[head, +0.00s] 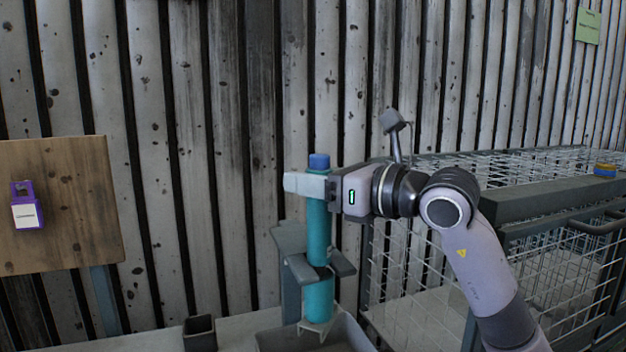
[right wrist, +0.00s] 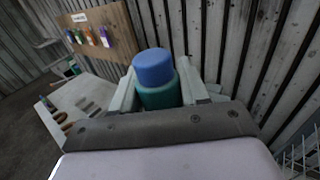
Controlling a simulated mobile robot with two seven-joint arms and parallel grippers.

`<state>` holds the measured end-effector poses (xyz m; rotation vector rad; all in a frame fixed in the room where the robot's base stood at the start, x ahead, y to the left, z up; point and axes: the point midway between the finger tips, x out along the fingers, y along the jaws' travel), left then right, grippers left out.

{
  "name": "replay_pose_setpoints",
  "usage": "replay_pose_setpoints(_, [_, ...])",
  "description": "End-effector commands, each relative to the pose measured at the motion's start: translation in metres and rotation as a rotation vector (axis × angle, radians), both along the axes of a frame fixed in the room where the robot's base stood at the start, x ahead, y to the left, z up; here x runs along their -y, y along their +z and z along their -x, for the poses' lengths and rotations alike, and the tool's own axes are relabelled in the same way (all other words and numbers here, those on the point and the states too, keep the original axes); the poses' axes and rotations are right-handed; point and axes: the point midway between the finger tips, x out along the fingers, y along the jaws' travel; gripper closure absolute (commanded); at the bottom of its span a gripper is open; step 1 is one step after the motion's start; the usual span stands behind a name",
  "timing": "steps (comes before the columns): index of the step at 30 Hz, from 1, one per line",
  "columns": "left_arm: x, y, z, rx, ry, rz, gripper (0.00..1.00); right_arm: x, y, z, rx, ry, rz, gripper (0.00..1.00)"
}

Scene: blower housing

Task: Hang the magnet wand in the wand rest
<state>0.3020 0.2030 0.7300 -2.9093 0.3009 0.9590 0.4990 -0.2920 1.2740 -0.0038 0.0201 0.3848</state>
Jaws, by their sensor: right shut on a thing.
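The magnet wand (head: 319,228) is a teal upright rod with a blue cap. My right gripper (head: 317,187) is shut on it just below the cap. The right wrist view shows the blue cap and teal body (right wrist: 156,80) between the fingers. The wand rest (head: 290,243) is a grey bracket with prongs. In the head view the prongs show on both sides of the wand's lower half. I cannot tell whether the wand bears on them. The wand's lower end reaches the mouth of a grey bin. My left gripper is not in view.
The grey bin (head: 352,334) stands below the rest. A small dark square cup (head: 200,333) is to its left. A wooden board (head: 85,230) with a purple tag (head: 27,206) is at the left. A wire mesh cage (head: 405,270) stands close on the right, under my arm.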

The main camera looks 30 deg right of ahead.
Motion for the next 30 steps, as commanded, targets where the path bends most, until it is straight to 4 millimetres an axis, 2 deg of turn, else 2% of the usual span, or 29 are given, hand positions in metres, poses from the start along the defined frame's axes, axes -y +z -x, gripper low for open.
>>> replay_pose_setpoints(6, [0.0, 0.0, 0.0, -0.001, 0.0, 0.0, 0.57, 0.0, 0.002, 0.0, 0.004, 0.0, -0.001, 1.0])
replay_pose_setpoints(7, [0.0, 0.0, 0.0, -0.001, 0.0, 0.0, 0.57, 0.0, 0.002, 0.001, 0.004, 0.0, -0.001, 0.49])
replay_pose_setpoints(9, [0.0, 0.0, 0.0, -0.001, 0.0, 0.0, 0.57, 0.0, 0.002, 0.0, 0.004, 0.0, -0.001, 0.27])
replay_pose_setpoints(20, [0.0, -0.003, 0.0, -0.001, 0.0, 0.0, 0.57, 0.001, -0.001, 0.003, 0.0, -0.001, 0.001, 0.26])
replay_pose_setpoints(30, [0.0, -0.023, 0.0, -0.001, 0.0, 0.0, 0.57, 0.019, -0.001, 0.047, 0.003, -0.002, 0.002, 0.26])
